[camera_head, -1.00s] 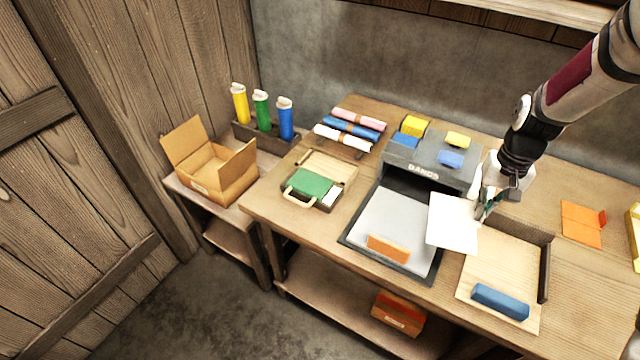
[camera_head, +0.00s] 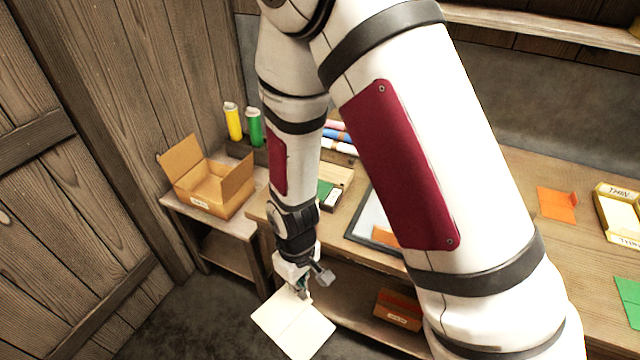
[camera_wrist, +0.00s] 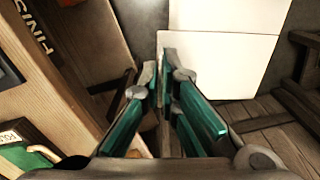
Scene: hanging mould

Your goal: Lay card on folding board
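A white card (camera_head: 292,325) with a crease line across it hangs from my gripper (camera_head: 300,288), out in front of the table's front edge and above the floor. In the wrist view the card (camera_wrist: 225,65) shows at the top middle, and my gripper's green fingers (camera_wrist: 165,85) are closed together on its near edge.
An open cardboard box (camera_head: 208,185) stands on a low side table at left. A green-topped case (camera_head: 325,192) and the dark-framed grey tray (camera_head: 366,222) partly show behind my arm. An orange folded card (camera_head: 557,204) and a yellow box (camera_head: 622,212) lie at right.

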